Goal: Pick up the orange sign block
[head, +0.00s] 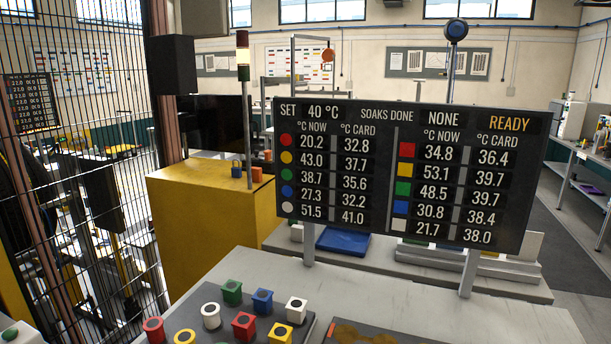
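A small orange block (257,174) sits on top of the yellow cabinet (215,215), near its right back edge beside the signal pole. It is the likeliest orange sign block, but it is too small to show any marking. A second small orange patch (268,155) shows just behind it; I cannot tell what it is. A blue padlock-like piece (237,168) stands just left of the orange block. Neither of my grippers is in view.
A large display board (400,180) on two posts stands over the grey bench, reading READY. Several coloured round and square pieces (243,325) stand on a dark tray in front. A blue tray (342,241) lies behind the board. A wire mesh fence (90,150) closes the left side.

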